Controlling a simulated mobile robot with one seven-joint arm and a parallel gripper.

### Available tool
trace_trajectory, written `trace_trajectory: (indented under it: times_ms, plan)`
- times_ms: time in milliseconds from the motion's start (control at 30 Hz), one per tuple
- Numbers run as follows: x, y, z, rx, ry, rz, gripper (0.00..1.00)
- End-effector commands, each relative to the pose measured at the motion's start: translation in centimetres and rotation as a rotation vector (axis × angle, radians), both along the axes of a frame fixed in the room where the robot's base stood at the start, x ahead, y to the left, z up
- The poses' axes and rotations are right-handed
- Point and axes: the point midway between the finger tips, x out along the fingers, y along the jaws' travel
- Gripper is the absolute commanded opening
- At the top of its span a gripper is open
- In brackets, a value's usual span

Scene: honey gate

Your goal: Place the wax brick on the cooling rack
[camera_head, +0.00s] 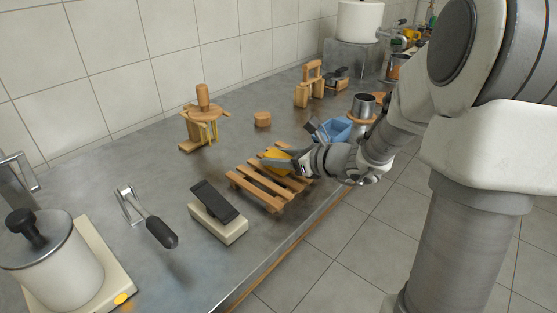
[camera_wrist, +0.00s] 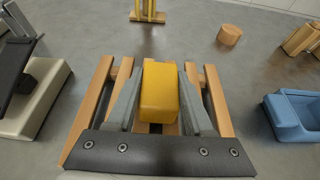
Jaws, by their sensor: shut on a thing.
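The wax brick (camera_wrist: 160,92) is a yellow block between the two grey fingers of my gripper (camera_wrist: 160,100) in the wrist view. My gripper is shut on it. The cooling rack (camera_wrist: 88,112) is a wooden slatted rack directly below the brick; whether the brick touches the slats I cannot tell. In the head view the yellow wax brick (camera_head: 277,154) shows at the far end of the rack (camera_head: 256,190), with my gripper (camera_head: 280,160) reaching in from the right. The brick's underside is hidden.
A blue bin (camera_head: 335,129) stands right of the rack, behind my wrist. A cream stand with a dark plate (camera_head: 219,225) is to the rack's left. A round wooden block (camera_head: 262,119) and a wooden stand with yellow parts (camera_head: 203,125) are behind. Counter between them is clear.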

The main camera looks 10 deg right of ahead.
Motion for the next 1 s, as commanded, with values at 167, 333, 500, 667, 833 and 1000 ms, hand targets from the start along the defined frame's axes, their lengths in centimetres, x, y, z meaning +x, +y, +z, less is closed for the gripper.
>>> trace_trajectory:
  times_ms: [167, 333, 500, 667, 833, 1000]
  plan:
    - [0.0, 0.0, 0.0, 0.001, -0.001, 0.000, 0.00]
    - [0.0, 0.0, -0.2, 0.000, 0.000, 0.000, 0.65]
    - [0.0, 0.0, -0.2, 0.000, 0.000, 0.000, 0.82]
    - [0.0, 0.0, -0.2, 0.000, 0.000, 0.000, 0.82]
    - [0.0, 0.0, 0.4, 0.000, 0.000, 0.000, 0.82]
    - [-2.3, -1.8, 1.7, -0.001, 0.001, -0.005, 0.82]
